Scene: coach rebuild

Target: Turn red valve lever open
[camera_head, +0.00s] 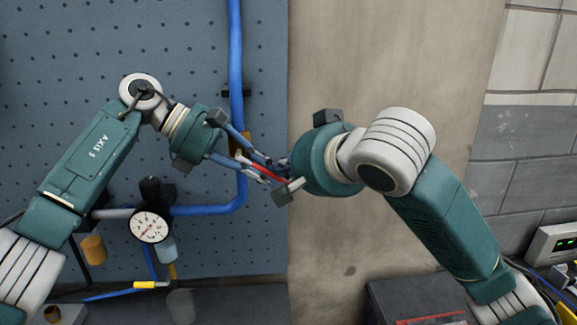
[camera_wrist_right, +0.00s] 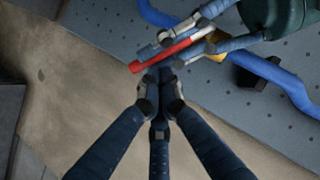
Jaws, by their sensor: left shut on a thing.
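The red valve lever (camera_head: 270,173) is a thin red bar between my two grippers in the head view. It shows more clearly in the right wrist view (camera_wrist_right: 165,56), slanting up to the right. My left gripper (camera_head: 261,171) is shut on the lever, with fingers on both sides of it, as the right wrist view also shows (camera_wrist_right: 196,36). My right gripper (camera_head: 289,180) is close to the lever's free end. In the right wrist view its fingertips (camera_wrist_right: 161,92) converge just below the lever, around a dark part. Whether they hold anything is unclear. The valve body is mostly hidden.
A blue pipe (camera_head: 236,60) runs down the perforated panel (camera_head: 80,50) and bends left to a round gauge (camera_head: 149,227). A bare beige wall strip (camera_head: 390,60) stands to the right. A dark box (camera_head: 415,295) sits low at right.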

